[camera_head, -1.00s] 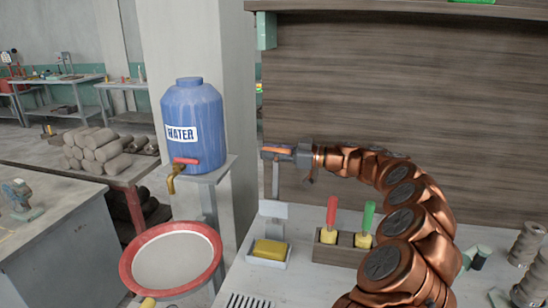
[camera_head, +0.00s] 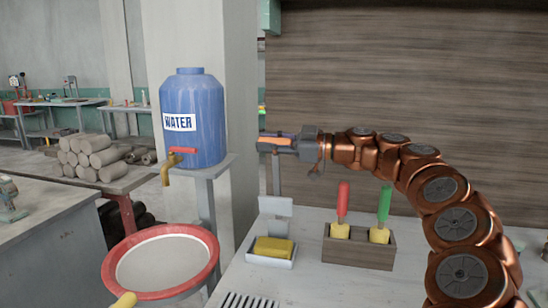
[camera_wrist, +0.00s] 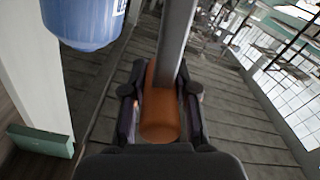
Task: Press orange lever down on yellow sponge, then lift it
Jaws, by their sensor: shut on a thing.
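The orange lever (camera_head: 276,141) is roughly level, high above the worktop. A thin grey post (camera_head: 276,178) shows below it. My gripper (camera_head: 284,143) is shut on the lever. In the wrist view the orange lever (camera_wrist: 160,115) lies between the two dark fingers, with a grey bar beyond it. The yellow sponge (camera_head: 274,246) lies in a small pale tray (camera_head: 262,261) well below the lever, and the two are apart. The sponge is not visible in the wrist view.
A wooden holder (camera_head: 345,254) with a red-handled and a green-handled tool stands right of the tray. A blue water container (camera_head: 192,95) and a red-rimmed basin (camera_head: 205,275) are to the left. A wood-panelled wall (camera_head: 420,70) rises behind the worktop.

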